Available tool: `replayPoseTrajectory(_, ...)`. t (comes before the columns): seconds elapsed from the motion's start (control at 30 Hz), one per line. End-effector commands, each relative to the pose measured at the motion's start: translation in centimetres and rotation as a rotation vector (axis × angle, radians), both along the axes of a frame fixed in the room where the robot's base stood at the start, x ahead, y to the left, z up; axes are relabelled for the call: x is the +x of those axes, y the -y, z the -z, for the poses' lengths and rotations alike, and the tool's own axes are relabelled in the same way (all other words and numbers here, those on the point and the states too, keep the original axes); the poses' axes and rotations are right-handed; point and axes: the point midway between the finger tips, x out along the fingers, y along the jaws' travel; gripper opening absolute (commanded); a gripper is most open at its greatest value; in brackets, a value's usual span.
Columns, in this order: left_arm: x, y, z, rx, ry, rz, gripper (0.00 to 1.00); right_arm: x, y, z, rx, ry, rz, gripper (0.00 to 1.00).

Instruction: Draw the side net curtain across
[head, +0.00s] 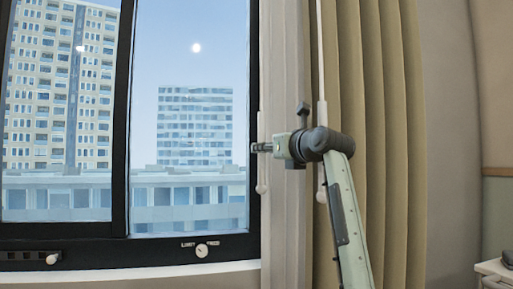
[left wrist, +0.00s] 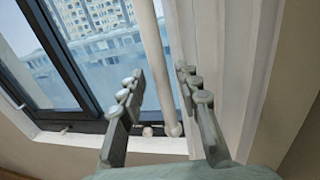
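The pale net curtain (head: 283,70) hangs gathered in a narrow strip at the window's right edge. Its white pull wand (head: 262,187) hangs along its left side, with a thicker lower end. My left gripper (head: 260,147) is at the wand, above that end. In the left wrist view, my left gripper (left wrist: 161,75) has its fingers apart, with the wand (left wrist: 174,128) between them in the picture. I cannot tell whether a finger touches it. The net curtain (left wrist: 222,70) is just right of the fingers. My right gripper is not in view.
The dark-framed window (head: 122,120) is uncovered, with a clear span left of the net curtain. A sill (head: 150,271) runs below. A heavy tan curtain (head: 385,90) with its own white wand (head: 321,60) hangs to the right. A bedside unit (head: 492,268) stands at lower right.

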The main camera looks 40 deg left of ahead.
Motion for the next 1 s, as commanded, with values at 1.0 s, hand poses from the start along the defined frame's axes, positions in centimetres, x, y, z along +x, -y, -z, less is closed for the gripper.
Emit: replayPoseTrajectory(1.0, 3.3, -5.9, 0.0, 0.000, 0.000, -0.001, 0.03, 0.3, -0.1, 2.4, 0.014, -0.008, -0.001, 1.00)
